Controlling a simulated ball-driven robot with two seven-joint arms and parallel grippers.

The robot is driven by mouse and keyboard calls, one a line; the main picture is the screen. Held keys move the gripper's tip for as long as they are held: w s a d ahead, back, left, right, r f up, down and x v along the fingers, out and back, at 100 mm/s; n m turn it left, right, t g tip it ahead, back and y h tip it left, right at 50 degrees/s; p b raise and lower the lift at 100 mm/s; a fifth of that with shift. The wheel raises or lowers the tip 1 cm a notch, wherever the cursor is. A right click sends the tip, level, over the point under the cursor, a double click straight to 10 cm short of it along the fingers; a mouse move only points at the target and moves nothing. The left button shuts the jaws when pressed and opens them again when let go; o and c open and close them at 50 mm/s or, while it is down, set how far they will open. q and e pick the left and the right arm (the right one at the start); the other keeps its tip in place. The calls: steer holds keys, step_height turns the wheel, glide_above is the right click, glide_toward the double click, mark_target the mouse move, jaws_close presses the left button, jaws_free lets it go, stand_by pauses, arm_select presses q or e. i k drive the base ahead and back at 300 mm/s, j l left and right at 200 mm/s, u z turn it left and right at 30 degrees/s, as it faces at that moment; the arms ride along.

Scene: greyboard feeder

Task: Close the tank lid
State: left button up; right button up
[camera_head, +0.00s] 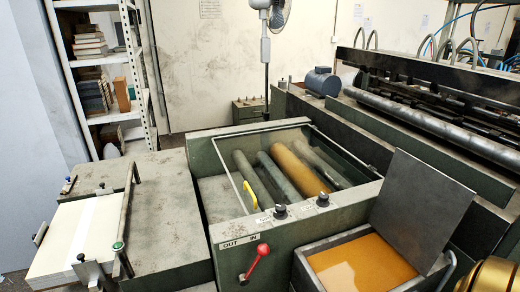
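The tank (302,262) is a dark metal box at the bottom right, holding amber-orange liquid (360,262). Its lid (421,208) is a flat dark grey plate. The lid stands raised and tilted along the tank's right side, leaving the liquid uncovered. Neither of my grippers shows in the head view.
A green machine housing with rollers (297,168) under a framed cover stands left of and behind the tank. A red-knobbed lever (257,262) projects from its front panel. A brass-coloured round part (492,277) sits right of the tank. A feed table with white sheets (78,240) is at left.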

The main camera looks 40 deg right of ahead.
mark_target(418, 209)
steer(key=z, duration=0.4)
steer(key=l+z, duration=0.1)
steer(key=z, duration=0.7)
steer(key=l+z, duration=0.1)
steer(key=z, duration=0.75)
steer(key=i+l+u, duration=0.1)
steer(key=l+u, duration=0.6)
steer(key=u, duration=0.2)
